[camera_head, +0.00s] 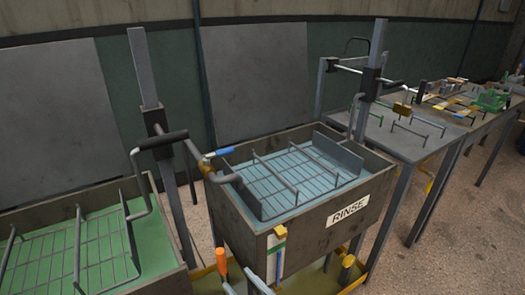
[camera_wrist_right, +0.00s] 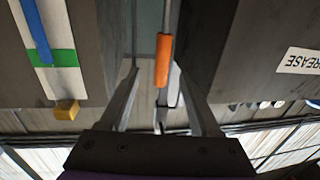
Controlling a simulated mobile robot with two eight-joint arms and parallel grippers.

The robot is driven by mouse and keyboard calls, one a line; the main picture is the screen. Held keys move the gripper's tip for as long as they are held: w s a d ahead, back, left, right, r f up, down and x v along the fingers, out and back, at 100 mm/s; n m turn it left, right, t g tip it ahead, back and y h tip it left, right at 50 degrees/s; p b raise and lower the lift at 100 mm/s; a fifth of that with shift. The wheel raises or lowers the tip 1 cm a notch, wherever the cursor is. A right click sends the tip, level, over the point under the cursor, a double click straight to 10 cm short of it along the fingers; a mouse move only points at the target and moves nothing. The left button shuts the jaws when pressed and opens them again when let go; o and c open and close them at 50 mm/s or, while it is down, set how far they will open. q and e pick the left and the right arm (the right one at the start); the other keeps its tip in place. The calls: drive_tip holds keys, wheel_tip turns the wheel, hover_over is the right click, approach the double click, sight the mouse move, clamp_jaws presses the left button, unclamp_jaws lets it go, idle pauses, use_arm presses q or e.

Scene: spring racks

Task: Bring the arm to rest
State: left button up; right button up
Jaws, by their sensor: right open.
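My right gripper (camera_head: 243,284) shows at the bottom edge of the head view, in front of the gap between the two tanks. In the right wrist view the two grey fingers of my right gripper (camera_wrist_right: 155,70) stand apart, with nothing clamped between them. An orange handle (camera_wrist_right: 162,60) on a thin rod appears between the fingertips in that view; I cannot tell how far beyond them it is. The orange handle (camera_head: 221,262) also shows in the head view, just left of the fingers. My left gripper is not in view.
A grey tank marked RINSE (camera_head: 345,212) holds a wire rack (camera_head: 290,175) in blue liquid. A green-filled tank (camera_head: 168,280) stands at left. Upright posts with bent handles rise beside the tanks. A work table (camera_head: 410,150) stands at right. A yellow block (camera_wrist_right: 66,110) hangs near the wrist.

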drive_tip(key=d+f+m+h, duration=0.2)
drive_tip(key=d+m+h, duration=0.8)
drive_tip(key=d, duration=1.2)
drive_tip(key=s+d+f+g+h, duration=0.1)
drive_tip(key=s+f+g, duration=0.15)
drive_tip(key=s, duration=0.35)
drive_tip(key=s+d+f+n+g, duration=0.1)
drive_tip(key=s+f+g, duration=0.15)
drive_tip(key=s, duration=0.25)
drive_tip(key=s+d+f+g+h, duration=0.1)
drive_tip(key=s+f+g, duration=0.1)
drive_tip(key=s+g, duration=0.3)
use_arm(q)
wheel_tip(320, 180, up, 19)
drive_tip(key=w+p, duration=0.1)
drive_tip(key=p, duration=1.6)
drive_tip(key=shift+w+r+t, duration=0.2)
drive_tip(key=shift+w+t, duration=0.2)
use_arm(e)
wheel_tip(320, 180, up, 20)
drive_tip(key=w+t, duration=0.1)
drive_tip(key=t, duration=0.1)
drive_tip(key=shift+w+a+f, duration=0.15)
drive_tip(key=shift+f, duration=0.1)
